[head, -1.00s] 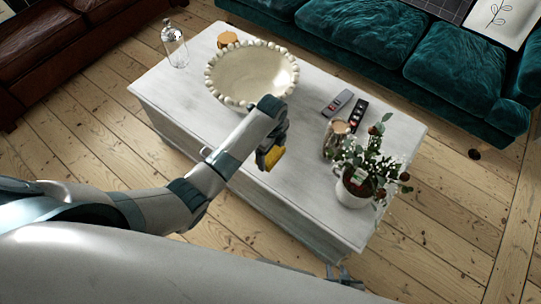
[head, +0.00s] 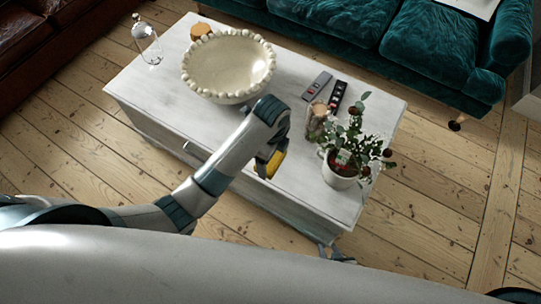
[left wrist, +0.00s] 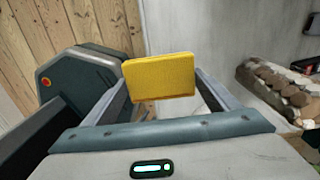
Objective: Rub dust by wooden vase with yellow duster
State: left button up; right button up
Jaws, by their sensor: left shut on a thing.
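The yellow duster (head: 277,163) is held in my left gripper (head: 268,168) by the near long edge of the white table (head: 205,134). In the left wrist view the duster (left wrist: 158,77) sits between the two fingers of the left gripper (left wrist: 160,88). The wooden vase (head: 316,122) stands on the table, right of the duster and apart from it. In the left wrist view its patchy brown side (left wrist: 285,85) shows at the right. I cannot make out dust beside it. My right gripper (head: 335,254) is low by the table's near right corner, too small to read.
A potted plant (head: 340,178) stands close to the vase, with two remotes (head: 317,86) behind. A beaded cream bowl (head: 228,68), a glass bottle (head: 147,42) and an orange-brown object (head: 200,30) are further left. A teal sofa (head: 400,40) is behind.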

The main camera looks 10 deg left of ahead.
pick_arm(q)
jog(key=o, duration=0.4)
jog(key=shift+c, duration=1.6)
jog(key=shift+w+r, duration=0.3)
jog(key=w+r+n, duration=0.1)
jog(key=r, duration=0.1)
jog(key=w+r+n, duration=0.1)
jog(key=w+r, duration=0.1)
jog(key=r, duration=0.1)
jog(key=w+r+n, duration=0.1)
jog(key=r+n, duration=0.1)
jog(key=shift+w+a+r, duration=0.25)
jog(key=shift+w+r, duration=0.05)
notch_tip(320, 180, up, 9)
jog(key=w+a+n, duration=0.1)
jog(key=a+n, duration=0.1)
jog(key=n, duration=0.4)
jog(key=s+a+r+n, duration=0.9)
jog(key=r+n, duration=0.2)
jog(key=r, duration=0.1)
jog(key=shift+a+n, duration=0.4)
